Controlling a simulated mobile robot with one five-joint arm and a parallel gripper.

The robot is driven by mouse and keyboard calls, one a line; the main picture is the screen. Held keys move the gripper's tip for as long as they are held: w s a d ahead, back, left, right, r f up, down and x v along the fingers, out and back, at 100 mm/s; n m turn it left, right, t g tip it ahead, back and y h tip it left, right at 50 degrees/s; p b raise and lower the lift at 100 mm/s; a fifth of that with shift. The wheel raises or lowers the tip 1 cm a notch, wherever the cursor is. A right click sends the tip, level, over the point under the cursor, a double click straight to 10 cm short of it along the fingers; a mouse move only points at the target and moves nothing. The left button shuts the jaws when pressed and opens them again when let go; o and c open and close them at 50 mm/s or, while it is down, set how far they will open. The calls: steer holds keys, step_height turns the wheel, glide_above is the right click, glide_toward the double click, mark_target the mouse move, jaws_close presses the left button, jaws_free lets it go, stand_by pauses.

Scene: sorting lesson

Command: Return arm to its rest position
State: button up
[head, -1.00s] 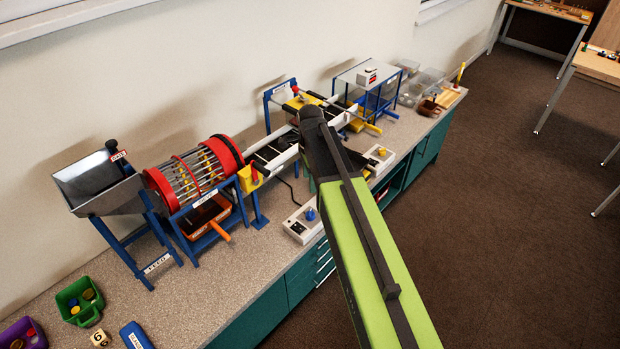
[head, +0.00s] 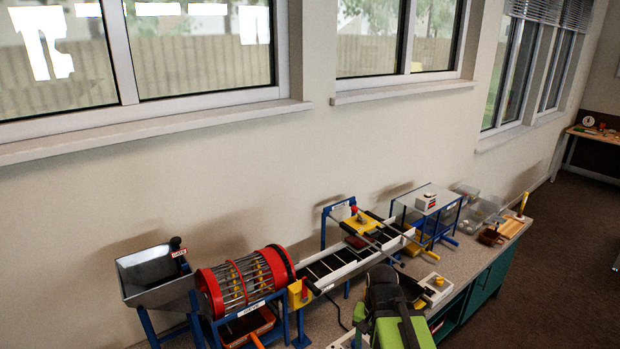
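My arm (head: 400,328), green and black, shows at the bottom of the head view, in front of the bench's front edge. Its black end part (head: 382,290) covers part of the control boxes and bench top. My gripper's fingers cannot be made out, so I cannot tell whether they are open or shut, or hold anything.
A bench (head: 462,262) runs along the wall with a metal hopper (head: 155,275), a red-ended drum (head: 245,280), a conveyor (head: 345,262), a blue-framed stand (head: 428,205) and clear bins (head: 483,212). Windows (head: 200,50) are above. Dark floor (head: 560,215) is open at right.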

steer(key=shift+s+n, duration=0.15)
steer(key=shift+n, duration=1)
steer(key=shift+s+n, duration=0.1)
steer(key=shift+n, duration=1.05)
